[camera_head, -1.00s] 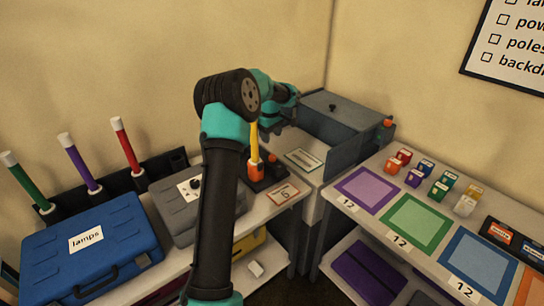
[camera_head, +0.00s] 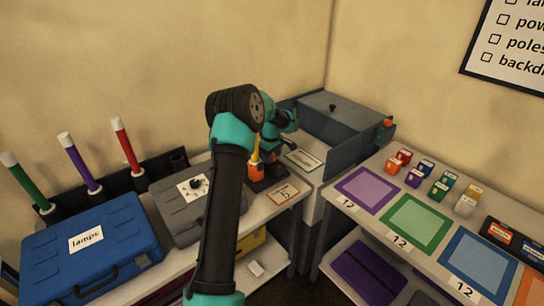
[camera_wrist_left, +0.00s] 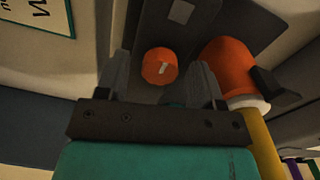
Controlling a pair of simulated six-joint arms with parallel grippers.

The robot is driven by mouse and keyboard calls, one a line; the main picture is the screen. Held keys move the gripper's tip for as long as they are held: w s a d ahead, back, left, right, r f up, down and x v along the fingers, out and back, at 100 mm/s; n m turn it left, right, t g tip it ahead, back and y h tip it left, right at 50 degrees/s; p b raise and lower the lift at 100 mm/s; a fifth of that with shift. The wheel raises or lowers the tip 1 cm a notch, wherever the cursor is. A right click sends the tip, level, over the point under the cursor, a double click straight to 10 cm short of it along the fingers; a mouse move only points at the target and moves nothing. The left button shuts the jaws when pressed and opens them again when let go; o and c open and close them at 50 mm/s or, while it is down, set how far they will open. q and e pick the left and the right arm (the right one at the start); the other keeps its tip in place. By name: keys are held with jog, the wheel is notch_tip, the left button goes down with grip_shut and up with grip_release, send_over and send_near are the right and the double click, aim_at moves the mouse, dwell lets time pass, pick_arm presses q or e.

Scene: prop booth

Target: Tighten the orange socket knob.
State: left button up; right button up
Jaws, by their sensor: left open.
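The orange socket knob (camera_wrist_left: 159,67) is a small round cap with a pale mark on its top, seen in the left wrist view. My left gripper (camera_wrist_left: 158,72) is open, with one finger on each side of the knob; I cannot tell whether they touch it. Beside the knob is the orange socket (camera_wrist_left: 225,70), which also shows in the head view (camera_head: 255,172). A yellow pole (camera_head: 255,149) stands in it and shows in the left wrist view (camera_wrist_left: 266,145). In the head view my left gripper (camera_head: 271,157) is over the socket's dark base and hides the knob. My right gripper is not in view.
A grey case (camera_head: 172,215) and a blue lamps case (camera_head: 95,262) lie left of the socket. Red, purple and green poles stand behind them. A grey metal box (camera_head: 335,112) stands behind right. The right table holds coloured mats and small blocks.

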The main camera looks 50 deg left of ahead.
pick_arm(q)
jog(key=shift+c, duration=0.3)
jog(key=c, duration=0.9)
jog(key=shift+o, duration=0.2)
